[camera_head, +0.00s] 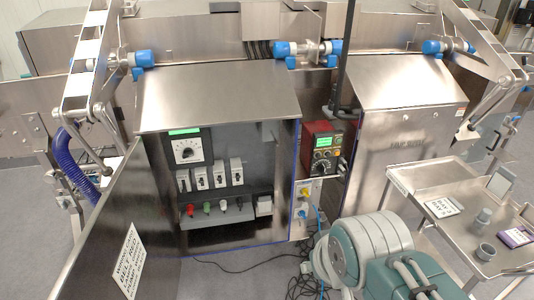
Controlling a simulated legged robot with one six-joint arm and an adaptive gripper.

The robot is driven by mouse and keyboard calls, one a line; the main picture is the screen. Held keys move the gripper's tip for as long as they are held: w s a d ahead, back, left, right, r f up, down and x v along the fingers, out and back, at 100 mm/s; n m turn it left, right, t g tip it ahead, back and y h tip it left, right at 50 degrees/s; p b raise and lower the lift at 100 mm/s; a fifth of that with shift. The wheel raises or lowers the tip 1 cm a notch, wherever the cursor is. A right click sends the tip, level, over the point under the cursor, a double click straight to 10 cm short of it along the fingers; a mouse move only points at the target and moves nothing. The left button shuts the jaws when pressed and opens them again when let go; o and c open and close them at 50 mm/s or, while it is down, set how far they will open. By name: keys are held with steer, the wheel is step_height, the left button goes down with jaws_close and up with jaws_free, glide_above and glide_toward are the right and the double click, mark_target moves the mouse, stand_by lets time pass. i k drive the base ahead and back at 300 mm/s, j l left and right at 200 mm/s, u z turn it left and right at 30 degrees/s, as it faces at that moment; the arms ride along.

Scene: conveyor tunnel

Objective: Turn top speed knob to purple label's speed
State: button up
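A control panel (252,152) is set in a steel cabinet left of centre. At its upper left is a white dial plate (181,157) with a round knob (187,154) at its middle. A small lit green display (184,131) is above it. The scale marks and the knob's pointing direction are too small to read. A card with a purple part (515,237) lies on the steel cart at the right; its writing is not readable. My grey and teal arm shows at the bottom right of centre, apart from the panel. My gripper is not in view.
Below the dial are several white switches (201,178) and coloured knobs (207,207). A red box (321,147) with a green screen stands right of the panel. The steel cart (451,225) is at right, a slanted steel wall (95,237) at left. Cables lie on the floor.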

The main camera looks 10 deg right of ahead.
mark_target(188, 152)
steer(key=z, duration=1.25)
steer(key=i+l+z, duration=0.75)
steer(key=k+l+u, duration=0.1)
steer(key=u, duration=2.8)
steer(key=i, duration=0.15)
